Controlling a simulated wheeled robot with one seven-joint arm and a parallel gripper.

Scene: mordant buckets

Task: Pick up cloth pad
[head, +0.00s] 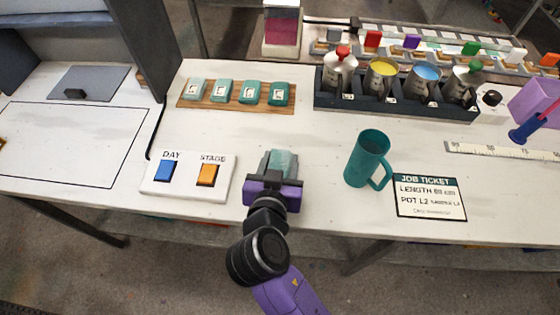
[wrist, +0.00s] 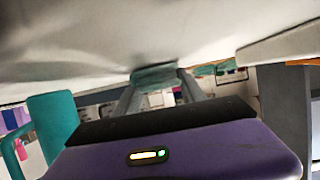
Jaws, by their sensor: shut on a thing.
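The cloth pad (head: 283,160) is a small teal-green piece on the white bench near its front edge, between the switch panel and the mug. My gripper (head: 279,168) reaches it from the front and is shut on it. In the wrist view the pad (wrist: 155,74) sits between the two grey fingertips, close to a pale surface. The gripper body hides its near part, and I cannot tell whether it still touches the bench.
A DAY/STAGE switch panel (head: 189,188) is just left, and a teal mug (head: 366,158) with a job ticket (head: 430,204) is right. Behind are a wooden board (head: 237,104) of teal swatches and a dark rack (head: 400,108) of pots. Bench between is clear.

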